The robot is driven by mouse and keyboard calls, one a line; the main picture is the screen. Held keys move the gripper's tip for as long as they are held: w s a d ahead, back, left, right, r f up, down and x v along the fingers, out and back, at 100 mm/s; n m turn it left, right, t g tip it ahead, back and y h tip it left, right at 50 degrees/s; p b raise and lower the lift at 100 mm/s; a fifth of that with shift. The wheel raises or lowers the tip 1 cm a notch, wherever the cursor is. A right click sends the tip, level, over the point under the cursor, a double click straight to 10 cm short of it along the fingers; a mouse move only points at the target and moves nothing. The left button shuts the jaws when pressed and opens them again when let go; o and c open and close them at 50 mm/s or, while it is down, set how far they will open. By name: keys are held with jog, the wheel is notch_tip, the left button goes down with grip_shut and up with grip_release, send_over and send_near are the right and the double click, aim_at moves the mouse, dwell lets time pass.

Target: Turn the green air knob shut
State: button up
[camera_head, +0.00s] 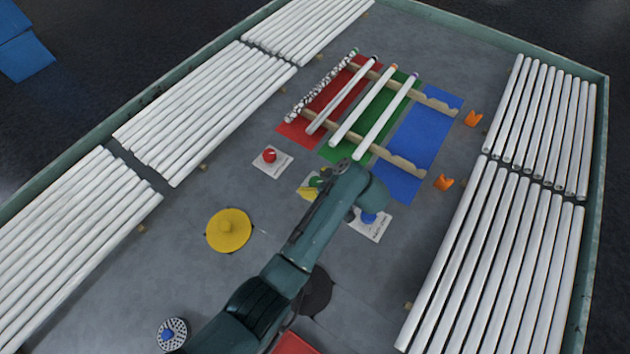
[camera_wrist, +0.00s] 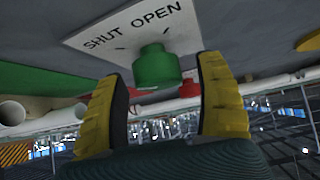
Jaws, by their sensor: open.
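The green knob (camera_wrist: 156,66) stands on a white plate (camera_wrist: 110,40) marked SHUT and OPEN in the wrist view. My gripper (camera_wrist: 160,95) is open, with its two yellow fingers on either side of the knob in the picture; I cannot tell whether they touch it. In the head view my arm partly covers the green knob (camera_head: 317,182), and a yellow finger of my gripper (camera_head: 307,193) shows beside it. The knob's pointer setting cannot be made out.
A red knob (camera_head: 269,155) stands to the left and a blue knob (camera_head: 368,217) to the right. A yellow disc (camera_head: 228,231) lies at lower left. Glass tubes (camera_head: 375,118) rest on notched rails (camera_head: 398,160) beyond. Tube stacks line both sides.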

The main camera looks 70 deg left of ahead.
jog(key=v, duration=1.2)
jog(key=w+d, duration=0.1)
jog(key=d, duration=0.1)
jog(key=w+d+m+t, duration=0.1)
jog(key=w+d, duration=0.1)
jog(key=w+d+r+t, duration=0.1)
jog(key=w+d, duration=0.1)
jog(key=shift+w+d+m+y, duration=0.15)
jog(key=shift+d+m+y, duration=0.05)
jog(key=shift+m+y, duration=0.1)
jog(key=w+d+r+m+t+h, duration=0.2)
jog(key=w+d+r+m+t, duration=0.5)
jog(key=w+d+r+t, duration=0.55)
jog(key=s+d+r+m+t+h, duration=0.2)
jog(key=d+r+m+t, duration=0.1)
jog(key=d+r, duration=0.45)
jog(key=s+d+r+m+t+h, duration=0.2)
jog(key=d+r+m+t, duration=0.15)
jog(key=d+r, duration=0.45)
jog(key=s+d+r+m+t+h, duration=0.3)
jog(key=s+r+m+t, duration=0.35)
jog(key=r, duration=0.65)
notch_tip(320, 180, up, 37)
jog(key=m+g+p, duration=0.1)
jog(key=m+p, duration=0.1)
jog(key=p, duration=3.5)
jog(key=shift+s, duration=0.45)
